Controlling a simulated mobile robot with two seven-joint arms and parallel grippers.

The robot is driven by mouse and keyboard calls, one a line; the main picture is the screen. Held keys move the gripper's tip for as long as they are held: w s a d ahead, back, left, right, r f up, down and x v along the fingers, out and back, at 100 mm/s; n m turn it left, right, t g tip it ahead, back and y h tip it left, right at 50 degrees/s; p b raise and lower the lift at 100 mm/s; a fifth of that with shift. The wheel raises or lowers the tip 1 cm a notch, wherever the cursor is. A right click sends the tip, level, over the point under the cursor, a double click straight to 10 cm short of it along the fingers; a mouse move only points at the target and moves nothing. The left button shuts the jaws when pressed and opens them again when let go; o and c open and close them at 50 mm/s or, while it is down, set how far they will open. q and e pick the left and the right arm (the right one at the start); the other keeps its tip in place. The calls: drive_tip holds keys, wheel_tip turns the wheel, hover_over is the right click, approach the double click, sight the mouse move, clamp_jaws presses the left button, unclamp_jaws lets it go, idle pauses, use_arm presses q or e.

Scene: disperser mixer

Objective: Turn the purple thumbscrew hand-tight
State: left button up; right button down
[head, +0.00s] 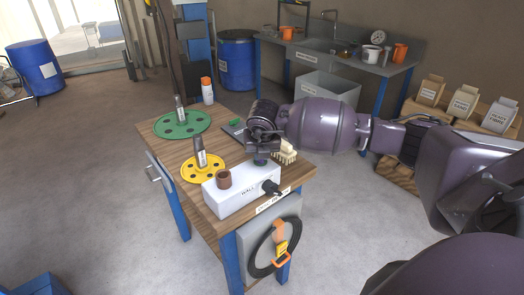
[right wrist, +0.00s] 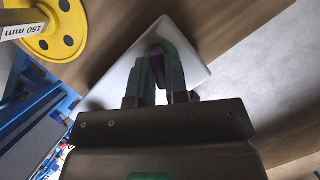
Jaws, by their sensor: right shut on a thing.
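A white box (head: 240,192) with a printed label sits at the front edge of the wooden-topped bench. My right gripper (head: 261,160) points down onto the back right part of this box. In the right wrist view, the purple thumbscrew (right wrist: 158,66) shows as a narrow purple strip between the two fingers of my right gripper (right wrist: 157,72). The fingers are shut on it, and the white box (right wrist: 115,88) lies beneath. In the head view the gripper hides the thumbscrew. My left gripper is out of view.
The bench (head: 212,217) also holds a green disc (head: 170,125), a yellow disc (head: 188,172), a brush (head: 285,153) and a white bottle with orange cap (head: 207,93). Open floor surrounds the bench.

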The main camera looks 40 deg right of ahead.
drive_tip(key=shift+a+m, duration=0.1)
drive_tip(key=shift+m, duration=0.7)
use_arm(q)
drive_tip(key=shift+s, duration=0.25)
use_arm(e)
drive_tip(key=shift+g+h, duration=0.3)
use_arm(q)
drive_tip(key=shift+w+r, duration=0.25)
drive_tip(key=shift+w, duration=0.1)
use_arm(e)
drive_tip(key=shift+m, duration=0.4)
drive_tip(key=c, duration=1.2)
unclamp_jaws()
drive_tip(key=shift+o, duration=0.2)
drive_tip(key=shift+r, duration=0.4)
use_arm(q)
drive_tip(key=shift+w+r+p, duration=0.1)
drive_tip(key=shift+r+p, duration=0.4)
drive_tip(key=shift+p, duration=0.1)
use_arm(e)
drive_tip(key=v, duration=1)
drive_tip(key=shift+s, duration=0.15)
